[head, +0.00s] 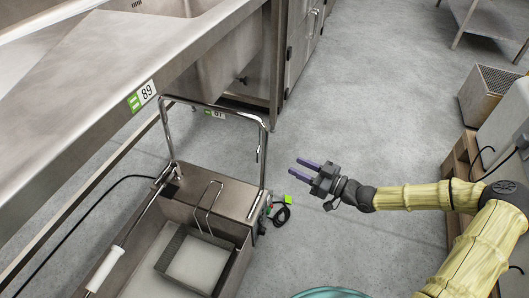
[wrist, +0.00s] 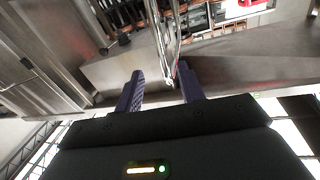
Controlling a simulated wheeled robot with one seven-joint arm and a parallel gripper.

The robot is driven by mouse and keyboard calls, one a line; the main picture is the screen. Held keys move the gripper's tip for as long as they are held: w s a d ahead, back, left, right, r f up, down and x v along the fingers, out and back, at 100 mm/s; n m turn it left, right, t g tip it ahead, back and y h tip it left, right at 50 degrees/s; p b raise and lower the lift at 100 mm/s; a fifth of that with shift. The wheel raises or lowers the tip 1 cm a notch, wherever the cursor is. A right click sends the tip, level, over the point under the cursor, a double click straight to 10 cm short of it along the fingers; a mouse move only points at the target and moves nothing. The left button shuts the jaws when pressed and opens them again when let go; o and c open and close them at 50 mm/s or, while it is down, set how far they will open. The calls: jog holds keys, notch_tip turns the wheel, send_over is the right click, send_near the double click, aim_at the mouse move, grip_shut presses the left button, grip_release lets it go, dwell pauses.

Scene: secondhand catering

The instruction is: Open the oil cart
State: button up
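The oil cart (head: 212,198) is a stainless steel box on the floor at lower left in the head view, with a tall chrome push handle (head: 264,150) at its back. A wire handle and a rectangular basket or tray (head: 195,262) show on its top. My gripper (head: 297,167) is open and empty, to the right of the chrome handle in the picture, its fingers pointing left toward it. In the wrist view my gripper (wrist: 160,68) has its fingers apart, with chrome bars (wrist: 165,40) beyond them, probably the cart's handle. I cannot tell how far away the bars are.
A steel counter (head: 100,95) with a sink and a tag reading 89 runs along the left. A wooden pallet (head: 460,165) with steel equipment stands at right. A teal round thing (head: 330,293) shows at the bottom edge. The grey floor (head: 370,90) is open in the middle.

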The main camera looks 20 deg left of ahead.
aim_at(264, 151)
jog(key=b+x, duration=0.3)
jog(key=x, duration=1)
jog(key=shift+a, duration=0.15)
grip_shut()
